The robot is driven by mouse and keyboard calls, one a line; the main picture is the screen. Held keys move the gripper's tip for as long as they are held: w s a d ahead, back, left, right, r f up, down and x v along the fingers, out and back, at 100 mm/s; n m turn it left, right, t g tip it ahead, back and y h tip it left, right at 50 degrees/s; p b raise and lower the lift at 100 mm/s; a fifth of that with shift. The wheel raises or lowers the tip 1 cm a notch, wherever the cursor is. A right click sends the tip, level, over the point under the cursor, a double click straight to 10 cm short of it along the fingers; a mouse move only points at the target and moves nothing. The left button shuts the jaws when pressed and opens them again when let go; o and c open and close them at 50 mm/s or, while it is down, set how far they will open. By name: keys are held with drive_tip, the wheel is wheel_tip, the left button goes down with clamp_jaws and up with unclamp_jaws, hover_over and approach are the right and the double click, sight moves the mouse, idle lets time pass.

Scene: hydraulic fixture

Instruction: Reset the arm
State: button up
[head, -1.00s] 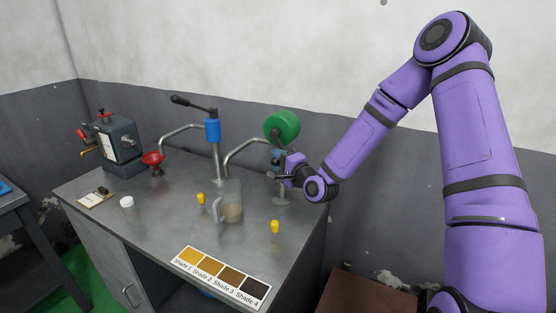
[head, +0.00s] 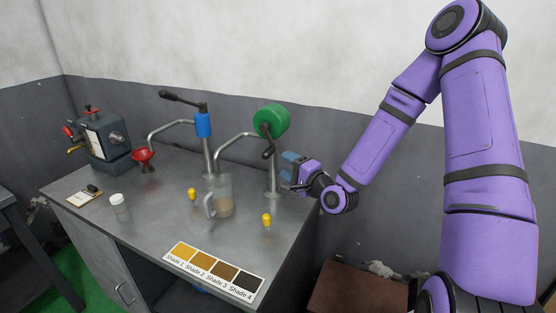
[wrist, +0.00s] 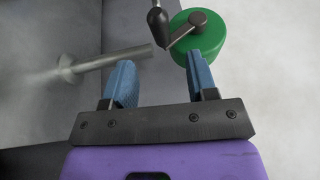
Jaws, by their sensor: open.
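My gripper (head: 292,170) is at the right side of the metal bench, just right of the green-wheeled post. In the wrist view its two blue fingers (wrist: 163,80) are apart with nothing between them. The green wheel (head: 271,120) with a dark crank handle (head: 268,153) tops the right post; it also shows beyond the fingers in the wrist view (wrist: 205,45). My gripper appears apart from the wheel and handle. My purple arm is bent, with its elbow high at the upper right.
On the bench (head: 150,215) stand a blue-collared lever post (head: 204,125), a pitcher (head: 222,195) with brownish liquid, two yellow pieces (head: 192,194), a small jar (head: 119,207), a red funnel (head: 143,156) and a grey machine (head: 105,137). A shade chart (head: 213,272) lies at the front edge.

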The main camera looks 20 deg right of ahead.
drive_tip(key=shift+v, duration=0.9)
drive_tip(key=s+d+r+n+g+h, duration=0.4)
drive_tip(key=s+r+n+g+h, duration=0.45)
drive_tip(key=s+r+n, duration=0.5)
drive_tip(key=s+r+g, duration=0.1)
drive_tip(key=s+r, duration=0.3)
drive_tip(key=s, duration=0.4)
drive_tip(key=s+r+g+y, duration=0.1)
drive_tip(key=s+r+g, duration=0.1)
drive_tip(key=s+r, duration=0.3)
drive_tip(key=s+a, duration=0.1)
drive_tip(key=s, duration=0.3)
drive_tip(key=shift+g+y, duration=0.25)
